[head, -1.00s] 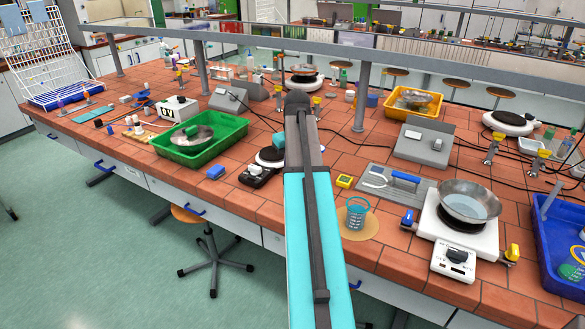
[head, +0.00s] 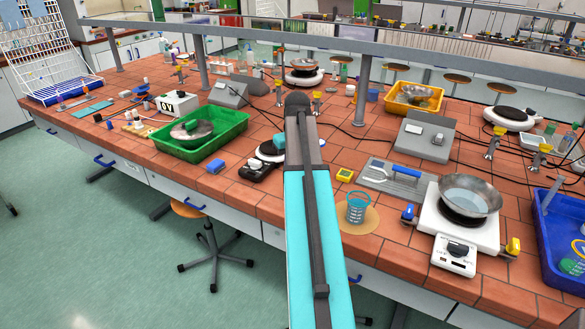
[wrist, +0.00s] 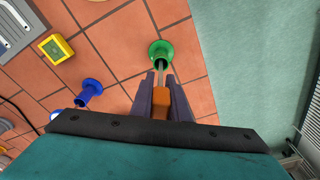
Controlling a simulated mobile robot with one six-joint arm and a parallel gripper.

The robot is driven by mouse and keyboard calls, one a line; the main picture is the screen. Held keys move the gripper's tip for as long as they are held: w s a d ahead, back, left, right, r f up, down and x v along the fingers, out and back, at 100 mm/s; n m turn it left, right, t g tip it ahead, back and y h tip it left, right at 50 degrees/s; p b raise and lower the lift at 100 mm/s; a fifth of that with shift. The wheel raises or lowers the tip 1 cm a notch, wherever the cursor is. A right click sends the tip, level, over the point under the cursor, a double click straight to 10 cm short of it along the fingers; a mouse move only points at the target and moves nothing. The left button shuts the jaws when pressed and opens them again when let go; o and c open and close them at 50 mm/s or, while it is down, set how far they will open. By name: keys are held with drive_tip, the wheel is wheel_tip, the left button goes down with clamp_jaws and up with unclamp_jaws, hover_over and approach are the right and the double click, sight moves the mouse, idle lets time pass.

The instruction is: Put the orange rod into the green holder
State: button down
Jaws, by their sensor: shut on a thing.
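In the wrist view my gripper (wrist: 160,79) is shut on the orange rod (wrist: 160,104). Its orange block sits between the two dark fingers, and a thin pale shaft runs on past the fingertips. The green holder (wrist: 161,49) stands on the red tiles just past the fingertips. The shaft's far end overlaps the holder's near side in the picture; I cannot tell whether it is inside, touching or above. In the head view my arm covers the gripper, and I cannot make out the rod or the green holder.
A blue holder (wrist: 90,92) and a yellow box (wrist: 57,49) stand left of the gripper in the wrist view. The bench edge lies close right of the green holder. The head view shows a beaker (head: 356,208), a green tray (head: 234,122) and a pan (head: 466,196).

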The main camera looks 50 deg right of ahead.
drive_tip(key=shift+f, duration=0.25)
drive_tip(key=c, duration=1.6)
unclamp_jaws()
drive_tip(key=shift+r, duration=0.15)
drive_tip(key=shift+s+a+r+p, duration=0.1)
drive_tip(key=shift+s+r+p, duration=0.15)
drive_tip(key=shift+r+p, duration=1.65)
drive_tip(key=shift+s+a+r+p, duration=0.1)
drive_tip(key=shift+s+r+p, duration=0.2)
drive_tip(key=shift+r+p, duration=1.55)
drive_tip(key=shift+s+a+r+p, duration=0.2)
drive_tip(key=shift+r+p, duration=0.55)
drive_tip(key=shift+r, duration=2.25)
drive_tip(key=shift+d, duration=0.15)
drive_tip(key=shift+r, duration=2)
